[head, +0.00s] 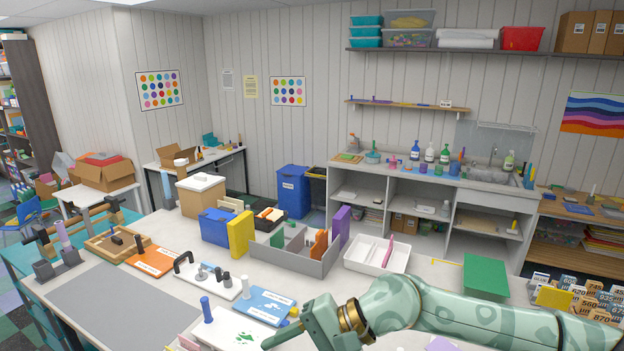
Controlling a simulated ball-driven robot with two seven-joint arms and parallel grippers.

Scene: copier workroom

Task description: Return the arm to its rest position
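My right arm (455,305), pale green with darker patches, comes in from the lower right and reaches left over the worktable (420,262). Its gripper (272,343) is at the bottom edge, just right of a white board with a green print (238,332). One dark finger shows, pointing left; the rest is cut off by the frame edge or hidden, so I cannot tell whether it is open or shut. I see nothing held in it. My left arm and gripper are out of view.
Close to the gripper are a blue-handled stamp (206,310) and a blue card (266,303). Behind the arm stand a grey divided box (290,262), a white tray (368,268) and a green board (485,276). A grey mat (125,303) lies clear at left.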

